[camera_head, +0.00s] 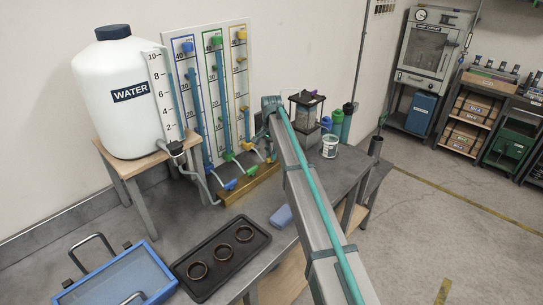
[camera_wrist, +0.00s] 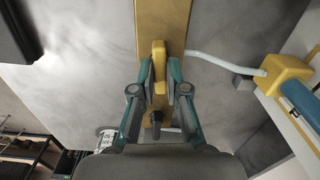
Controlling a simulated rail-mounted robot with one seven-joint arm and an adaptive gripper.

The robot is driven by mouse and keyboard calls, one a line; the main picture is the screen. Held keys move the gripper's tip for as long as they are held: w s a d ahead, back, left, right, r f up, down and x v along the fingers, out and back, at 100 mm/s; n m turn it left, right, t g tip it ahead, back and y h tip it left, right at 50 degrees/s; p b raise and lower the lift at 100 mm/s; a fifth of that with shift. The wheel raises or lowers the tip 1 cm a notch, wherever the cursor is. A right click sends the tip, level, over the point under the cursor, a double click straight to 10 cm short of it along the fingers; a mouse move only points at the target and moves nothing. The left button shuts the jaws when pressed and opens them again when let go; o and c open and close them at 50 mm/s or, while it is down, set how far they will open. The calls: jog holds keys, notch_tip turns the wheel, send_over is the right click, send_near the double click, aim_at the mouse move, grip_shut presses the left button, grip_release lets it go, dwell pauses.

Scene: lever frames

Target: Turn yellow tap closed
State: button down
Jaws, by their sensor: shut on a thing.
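The yellow tap handle (camera_wrist: 158,60) stands between my fingertips in the wrist view, lying lengthwise along the tan wooden base (camera_wrist: 177,28). My gripper (camera_wrist: 159,74) is shut on it, with one finger at each side. In the head view the end of my arm is at the yellow column (camera_head: 241,70), the rightmost of three on the white board. My arm and gripper hide most of the yellow tap there. The blue tap (camera_head: 230,184) and green tap (camera_head: 229,157) are to the left, apart from my gripper.
A white water tank (camera_head: 112,95) stands on a small wooden stand at left. A black tray (camera_head: 232,262) with three rings and a blue-framed box (camera_head: 120,278) lie in front. A lantern-like device (camera_head: 305,110) and bottles (camera_head: 337,124) stand right of my arm.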

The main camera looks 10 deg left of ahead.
jog(key=shift+m, duration=0.6)
jog(key=c, duration=1.2)
grip_release()
notch_tip(320, 180, up, 12)
